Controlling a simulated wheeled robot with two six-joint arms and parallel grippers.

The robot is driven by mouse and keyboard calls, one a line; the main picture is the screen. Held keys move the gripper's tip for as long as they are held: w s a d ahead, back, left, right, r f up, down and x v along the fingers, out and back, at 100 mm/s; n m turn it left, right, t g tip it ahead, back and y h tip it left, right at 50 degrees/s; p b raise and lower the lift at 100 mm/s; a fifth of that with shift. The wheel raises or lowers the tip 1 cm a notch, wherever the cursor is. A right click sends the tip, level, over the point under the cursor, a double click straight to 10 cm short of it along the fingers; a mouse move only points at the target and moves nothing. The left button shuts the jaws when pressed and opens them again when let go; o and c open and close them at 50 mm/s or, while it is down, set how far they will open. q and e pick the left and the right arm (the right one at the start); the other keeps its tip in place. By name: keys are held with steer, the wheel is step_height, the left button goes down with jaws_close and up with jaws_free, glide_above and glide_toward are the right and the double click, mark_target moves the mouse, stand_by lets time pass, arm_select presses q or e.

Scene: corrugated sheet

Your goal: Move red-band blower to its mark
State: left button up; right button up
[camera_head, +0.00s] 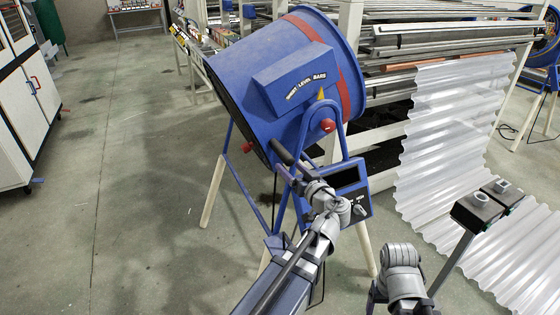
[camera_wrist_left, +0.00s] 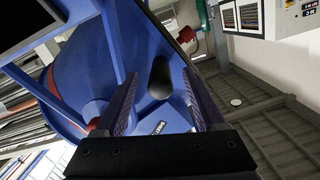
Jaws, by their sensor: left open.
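The red-band blower (camera_head: 268,80) is a large blue drum with a red band near its rear rim, tilted on a blue frame with pale legs. A dark control box (camera_head: 345,185) hangs on its side. My left gripper (camera_head: 282,168) is open at the blower's near side, by a dark handle. In the left wrist view the dark rounded handle end (camera_wrist_left: 160,78) shows between the spread fingers (camera_wrist_left: 160,104), with a gap to each finger visible. My right gripper is not in view; only a grey arm part shows at the bottom. I see no floor mark.
A machine frame with rollers (camera_head: 440,45) and a hanging translucent corrugated sheet (camera_head: 440,130) stands to the right. A post with a dark box (camera_head: 475,212) is in front of it. A white cabinet (camera_head: 30,100) stands left. The floor (camera_head: 120,200) between is clear.

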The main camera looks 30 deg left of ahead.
mark_target(280, 150)
arm_select(q)
steer(key=shift+w+a+r+t+y, duration=0.3)
steer(key=shift+w+r+t, duration=0.15)
steer(key=shift+r, duration=0.2)
steer(key=shift+x, duration=3.85)
steer(key=shift+c, duration=0.4)
jaws_close()
